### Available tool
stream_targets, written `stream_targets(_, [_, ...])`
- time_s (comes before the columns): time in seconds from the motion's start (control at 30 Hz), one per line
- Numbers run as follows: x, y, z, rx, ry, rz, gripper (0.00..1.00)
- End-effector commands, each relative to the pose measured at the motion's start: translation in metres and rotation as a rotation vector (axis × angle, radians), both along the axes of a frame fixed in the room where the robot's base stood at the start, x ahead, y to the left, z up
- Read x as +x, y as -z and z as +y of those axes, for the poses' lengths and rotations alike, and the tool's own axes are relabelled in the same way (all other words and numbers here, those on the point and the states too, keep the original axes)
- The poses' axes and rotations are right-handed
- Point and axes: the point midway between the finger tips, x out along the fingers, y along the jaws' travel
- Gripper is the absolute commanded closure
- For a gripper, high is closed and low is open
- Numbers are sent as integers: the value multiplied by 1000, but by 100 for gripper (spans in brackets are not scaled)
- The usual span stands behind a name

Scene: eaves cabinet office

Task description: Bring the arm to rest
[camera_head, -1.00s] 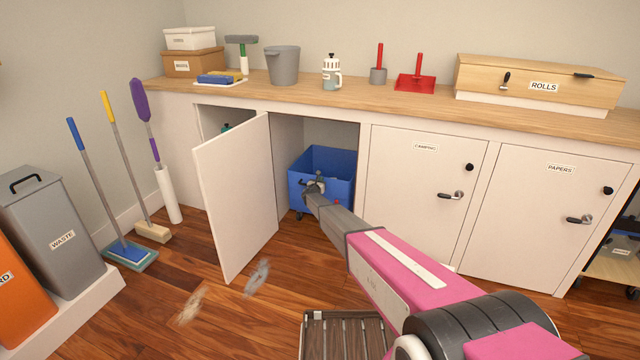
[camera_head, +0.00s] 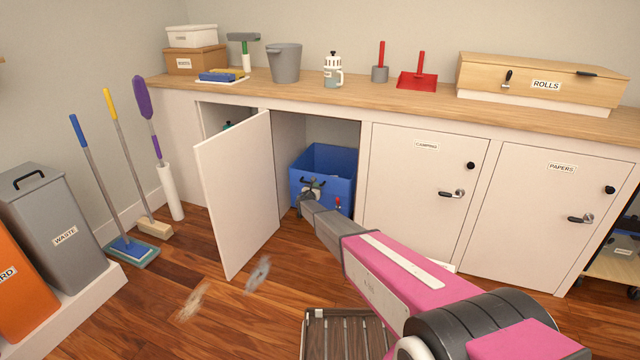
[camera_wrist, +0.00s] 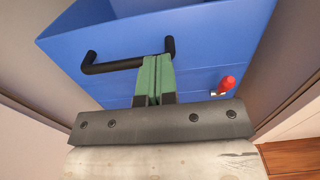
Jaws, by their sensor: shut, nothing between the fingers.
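My arm, pink and grey, reaches from the lower right toward the open cabinet bay in the head view. My gripper (camera_wrist: 155,60) shows green fingers pressed together and empty in the wrist view. They point at the front of a blue bin (camera_head: 331,163), which also fills the wrist view (camera_wrist: 205,40). The fingertips overlap the bin's black handle (camera_wrist: 110,66) in the picture; I cannot tell whether they touch it. A red-tipped knob (camera_wrist: 227,84) is on the bin's front to the right. In the head view the wrist partly hides the bin's front.
An open white cabinet door (camera_head: 240,195) stands left of my arm. Closed doors labelled CAMPING (camera_head: 425,190) and PAPERS (camera_head: 550,215) are to the right. A slatted crate (camera_head: 345,335) is on the floor beside the arm. Mops and a WASTE bin (camera_head: 55,225) stand left.

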Motion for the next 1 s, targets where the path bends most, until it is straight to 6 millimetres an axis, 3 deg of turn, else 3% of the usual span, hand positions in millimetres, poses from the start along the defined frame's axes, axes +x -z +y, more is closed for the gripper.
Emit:
stream_targets(0.1, [-26,-2,9,0,-2,1,100])
stream_targets(0.23, [-41,-2,14,1,-1,0,100])
stream_targets(0.37, [-56,-8,3,41,28,-3,100])
stream_targets(0.47, [-77,-21,-24,140,92,-11,100])
stream_targets(0.67, [-152,-56,-111,479,328,-51,100])
stream_targets(0.8, [-221,-76,-169,750,538,-97,100])
stream_targets(1.0, [-332,-99,-230,1137,872,-178,100])
